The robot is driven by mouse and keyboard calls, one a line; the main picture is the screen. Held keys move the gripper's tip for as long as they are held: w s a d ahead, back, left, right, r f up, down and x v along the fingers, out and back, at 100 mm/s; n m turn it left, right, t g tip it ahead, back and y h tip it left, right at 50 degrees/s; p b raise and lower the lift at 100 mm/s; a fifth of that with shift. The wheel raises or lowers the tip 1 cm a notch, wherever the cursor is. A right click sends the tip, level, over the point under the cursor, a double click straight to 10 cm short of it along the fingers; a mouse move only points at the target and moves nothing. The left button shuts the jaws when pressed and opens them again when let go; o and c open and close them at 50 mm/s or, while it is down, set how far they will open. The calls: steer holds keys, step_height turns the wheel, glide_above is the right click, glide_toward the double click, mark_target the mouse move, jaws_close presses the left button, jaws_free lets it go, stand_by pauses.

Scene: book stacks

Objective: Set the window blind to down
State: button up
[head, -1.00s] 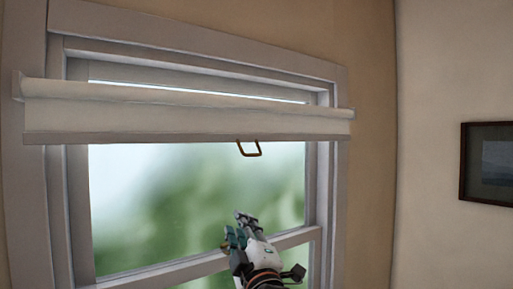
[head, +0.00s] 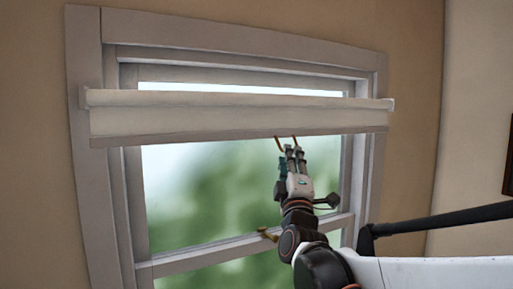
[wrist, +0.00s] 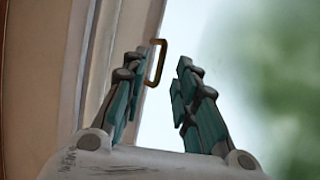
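The window blind (head: 230,122) is a white roll at the top of the window, with a short length of fabric hanging down. A small brass pull handle (head: 280,144) hangs from its bottom edge; it also shows in the wrist view (wrist: 161,62). My gripper (head: 290,153) is just below the blind's edge, in front of the handle. In the wrist view my gripper (wrist: 155,82) is open, with the handle at the gap between its fingertips, nearer the left finger. I cannot tell whether a finger touches it.
The window frame (head: 88,200) surrounds the glass, and a brass latch (head: 268,234) sits on the middle rail (head: 210,255). A dark picture frame (head: 509,155) is on the right wall. The glass below the blind is unobstructed apart from my arm.

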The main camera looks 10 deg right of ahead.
steer(key=shift+p+x, duration=0.3)
steer(key=shift+x, duration=1.7)
steer(key=shift+c, duration=0.2)
jaws_close()
